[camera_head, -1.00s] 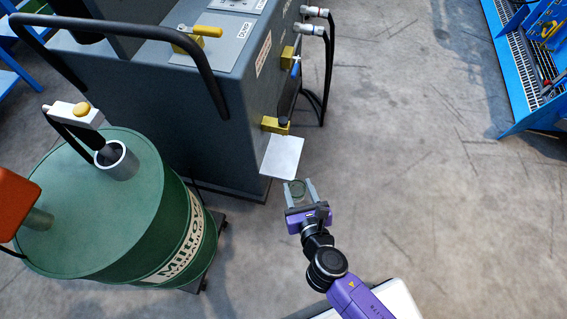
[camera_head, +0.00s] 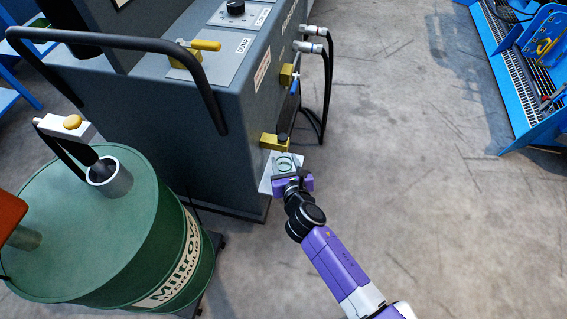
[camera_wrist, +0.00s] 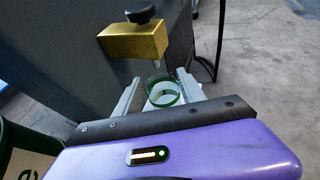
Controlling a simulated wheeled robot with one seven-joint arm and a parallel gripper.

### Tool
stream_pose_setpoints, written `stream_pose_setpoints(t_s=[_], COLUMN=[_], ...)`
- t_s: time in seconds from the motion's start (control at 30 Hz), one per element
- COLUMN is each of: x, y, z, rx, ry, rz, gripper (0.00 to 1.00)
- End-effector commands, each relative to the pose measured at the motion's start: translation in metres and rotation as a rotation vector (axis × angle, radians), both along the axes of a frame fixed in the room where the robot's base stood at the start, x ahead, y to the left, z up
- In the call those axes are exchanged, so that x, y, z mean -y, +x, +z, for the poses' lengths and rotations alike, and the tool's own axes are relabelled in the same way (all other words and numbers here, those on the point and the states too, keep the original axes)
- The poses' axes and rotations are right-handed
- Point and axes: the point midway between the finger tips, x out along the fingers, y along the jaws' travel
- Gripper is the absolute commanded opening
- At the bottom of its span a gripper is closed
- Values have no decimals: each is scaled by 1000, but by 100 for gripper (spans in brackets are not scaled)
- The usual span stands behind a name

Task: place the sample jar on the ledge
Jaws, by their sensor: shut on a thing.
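The sample jar (camera_wrist: 163,92) is a clear, greenish glass jar with a round open top. It also shows from above in the head view (camera_head: 285,163). My gripper (camera_head: 286,166) is shut on it, with one grey finger on each side in the wrist view (camera_wrist: 160,93). The ledge (camera_head: 265,186) is a pale flat plate on the side of the grey machine. The gripper and jar are over the ledge and cover most of it. I cannot tell whether the jar's base touches the ledge.
A brass valve block (camera_head: 274,142) with a black knob sits just behind the jar, close to the fingers. Black hoses (camera_head: 327,90) hang to its right. A green drum (camera_head: 90,225) stands left.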

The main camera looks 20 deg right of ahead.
Motion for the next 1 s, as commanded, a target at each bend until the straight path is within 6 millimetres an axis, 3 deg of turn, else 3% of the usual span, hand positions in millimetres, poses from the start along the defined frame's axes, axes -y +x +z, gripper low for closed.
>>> stream_pose_setpoints(t_s=[0.3,0.53,0.97,1.0], x=[4,4,4,4], y=[24,21,21,21], z=[0,-36,-39,-38], rx=[1,-1,-1,-1], ry=[2,-1,1,1], rz=[-1,0,0,0], gripper=[0,0,0,55])
